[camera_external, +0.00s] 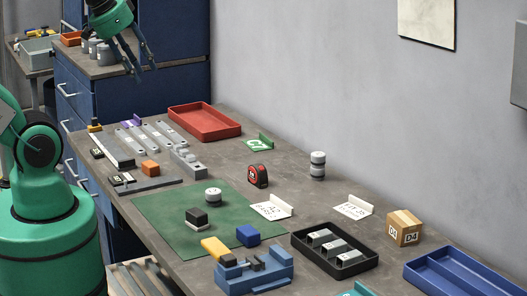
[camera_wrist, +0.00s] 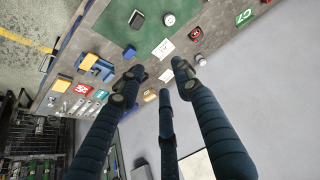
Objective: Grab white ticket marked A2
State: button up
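Two white tickets with small dark print lie on the grey table. One (camera_external: 270,209) is at the right edge of the green mat. The other (camera_external: 351,209) is further right, behind the black tray. Both also show in the wrist view, the upper one (camera_wrist: 163,48) and the lower one (camera_wrist: 167,75). The print is too small to tell for sure which is marked A2. My gripper (camera_external: 144,72) is high at the upper left in the external view, far from both tickets. Its fingers are spread, with nothing between them.
A red tape measure (camera_external: 258,175) and a grey cylinder stack (camera_external: 317,165) stand behind the tickets. A black tray (camera_external: 345,271), a cardboard box (camera_external: 404,228) and a blue vise (camera_external: 254,277) are nearby. A red tray (camera_external: 205,125) is at the back. A wall bounds the right side.

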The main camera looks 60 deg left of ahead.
jog(key=w+d+f+n+g, duration=0.1)
jog(key=w+f+n, duration=0.15)
jog(key=w, duration=0.55)
jog(key=w+d+f+n+g, duration=0.15)
jog(key=w+n, duration=0.25)
jog(key=w, duration=0.4)
jog(key=w+d+f+n+g, duration=0.1)
jog(key=w+f+n, duration=0.15)
jog(key=w, duration=0.55)
jog(key=w+d+f+n+g, duration=0.1)
jog(key=w+d+f+n, duration=0.1)
jog(key=w+f+n, duration=0.2)
jog(key=w+d+f+n+g+p, duration=0.1)
jog(key=w+f+n, duration=0.4)
jog(key=w+f, duration=0.6)
notch_tip(320, 180, down, 7)
jog(key=shift+d+r+g, duration=0.15)
jog(key=shift+d+g, duration=0.2)
jog(key=shift+d, duration=0.05)
jog(key=shift+s, duration=0.1)
jog(key=shift+s+f+b, duration=0.2)
jog(key=shift+f+b, duration=0.1)
jog(key=shift+f, duration=4)
